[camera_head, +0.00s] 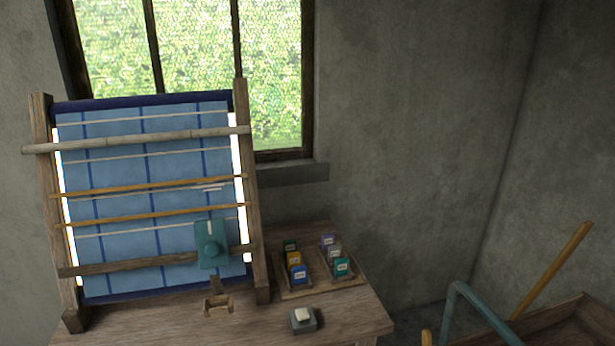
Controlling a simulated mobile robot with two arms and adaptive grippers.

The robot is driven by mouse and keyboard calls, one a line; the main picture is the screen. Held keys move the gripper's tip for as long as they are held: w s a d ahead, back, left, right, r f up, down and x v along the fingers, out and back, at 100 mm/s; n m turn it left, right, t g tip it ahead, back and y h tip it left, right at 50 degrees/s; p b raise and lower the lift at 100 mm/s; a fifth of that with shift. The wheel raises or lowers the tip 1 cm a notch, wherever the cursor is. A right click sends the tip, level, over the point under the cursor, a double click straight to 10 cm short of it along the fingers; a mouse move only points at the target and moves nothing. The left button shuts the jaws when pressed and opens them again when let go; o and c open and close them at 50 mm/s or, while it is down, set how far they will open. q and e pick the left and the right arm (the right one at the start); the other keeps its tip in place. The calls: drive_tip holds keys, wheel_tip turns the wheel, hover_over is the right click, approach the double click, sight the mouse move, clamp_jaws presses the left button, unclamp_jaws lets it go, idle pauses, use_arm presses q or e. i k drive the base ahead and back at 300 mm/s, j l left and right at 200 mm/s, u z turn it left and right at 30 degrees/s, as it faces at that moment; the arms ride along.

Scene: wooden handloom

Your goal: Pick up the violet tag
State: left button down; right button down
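A small violet tag (327,240) stands at the back of the right row in a wooden tray (309,291) on the table. A grey tag (334,252) and a teal tag (342,267) stand in front of it in the same row and cover its lower part. The left row holds a green tag (290,246), a yellow tag (294,258) and a blue tag (299,274). Neither of my grippers is in view.
A grey block with a white top (303,317) lies before the tray. A bent teal bar (480,303) and wooden pole (555,265) are at lower right.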

sight(328, 240)
drive_tip(key=i+l+u, duration=0.9)
drive_tip(key=k, duration=0.1)
